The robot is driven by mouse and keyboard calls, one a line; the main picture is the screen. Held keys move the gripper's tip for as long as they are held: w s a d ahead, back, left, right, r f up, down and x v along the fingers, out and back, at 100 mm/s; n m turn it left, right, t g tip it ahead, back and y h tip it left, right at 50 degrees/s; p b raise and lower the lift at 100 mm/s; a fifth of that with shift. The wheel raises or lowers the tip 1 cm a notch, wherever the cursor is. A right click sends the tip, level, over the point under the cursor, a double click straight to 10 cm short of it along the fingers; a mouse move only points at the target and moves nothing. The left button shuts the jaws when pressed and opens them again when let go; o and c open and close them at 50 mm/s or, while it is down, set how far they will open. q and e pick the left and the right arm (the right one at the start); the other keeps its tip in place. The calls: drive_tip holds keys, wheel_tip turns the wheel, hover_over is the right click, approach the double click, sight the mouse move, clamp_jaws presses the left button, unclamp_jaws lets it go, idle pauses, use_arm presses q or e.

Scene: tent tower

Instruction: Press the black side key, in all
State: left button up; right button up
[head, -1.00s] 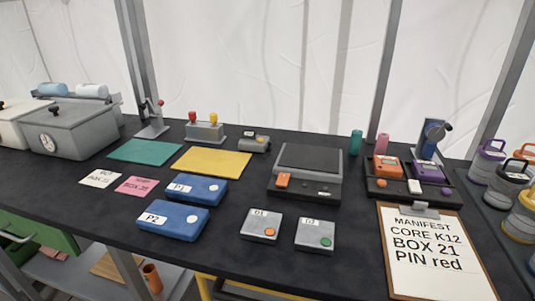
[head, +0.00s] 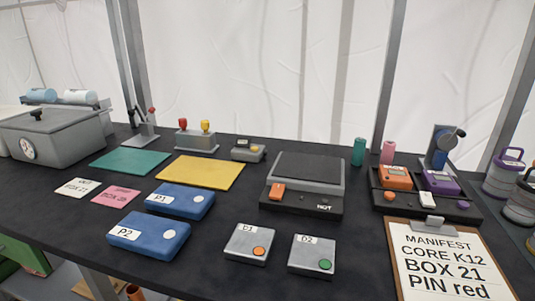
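No gripper of mine shows in the head view. I cannot pick out a black side key with certainty. A grey device with a dark top plate (head: 308,168) stands mid-table, with an orange key (head: 277,191) and small white lettering (head: 324,208) on its black front. A dark base (head: 385,205) at the right carries an orange unit (head: 395,178) and a purple unit (head: 440,183), with small keys in front.
Blue boxes P1 (head: 180,201) and P2 (head: 149,234) lie left of centre. Grey boxes D1 (head: 249,243) and D2 (head: 312,256) sit near the front. A manifest clipboard (head: 445,260) lies at right. Yellow (head: 200,173) and green (head: 130,161) mats lie flat behind.

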use_arm(q)
clamp_jaws()
idle(1.1)
idle(0.3)
use_arm(e)
clamp_jaws()
